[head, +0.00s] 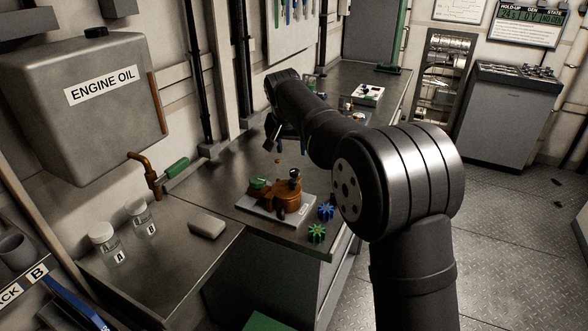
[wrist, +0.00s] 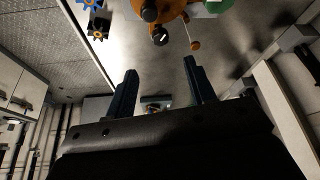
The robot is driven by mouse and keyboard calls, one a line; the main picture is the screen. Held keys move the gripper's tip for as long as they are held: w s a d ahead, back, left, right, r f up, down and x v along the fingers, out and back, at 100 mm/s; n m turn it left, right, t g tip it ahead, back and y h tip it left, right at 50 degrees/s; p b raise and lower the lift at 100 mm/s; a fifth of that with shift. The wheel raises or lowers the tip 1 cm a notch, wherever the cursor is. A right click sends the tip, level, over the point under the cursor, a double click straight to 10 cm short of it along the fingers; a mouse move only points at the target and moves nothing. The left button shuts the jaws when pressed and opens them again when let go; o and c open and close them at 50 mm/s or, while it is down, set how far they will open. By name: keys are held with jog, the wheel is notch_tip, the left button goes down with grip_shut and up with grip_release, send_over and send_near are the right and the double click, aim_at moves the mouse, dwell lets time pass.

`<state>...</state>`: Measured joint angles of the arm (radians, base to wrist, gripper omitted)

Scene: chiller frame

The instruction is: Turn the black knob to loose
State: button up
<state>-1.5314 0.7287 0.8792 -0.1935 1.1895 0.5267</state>
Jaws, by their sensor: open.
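An orange-brown device (head: 290,195) with a green part (head: 258,183) stands on a pale base plate on the bench. A black knob (head: 295,174) shows at its top in the head view. In the wrist view the device (wrist: 178,10) is cut off by the top edge; a black knob with a pale mark (wrist: 160,36) shows below it, and another dark round part (wrist: 150,14) sits beside it. I cannot tell the knob's setting. My gripper (wrist: 158,85) is open and empty, with its fingers apart from the knob. In the head view my gripper (head: 277,142) is beyond the device, above the bench.
A thin lever with an orange end (wrist: 195,45) stands out beside the knob. Blue (head: 326,211) and green (head: 317,233) gears lie right of the base plate. A grey block (head: 207,227) and two white-capped jars (head: 103,237) are at left. An engine oil tank (head: 85,105) hangs above.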

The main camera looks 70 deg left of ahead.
aim_at(295, 171)
jog(key=x, duration=1.1)
jog(key=shift+f, duration=0.1)
jog(key=c, duration=1)
jog(key=shift+o, duration=0.2)
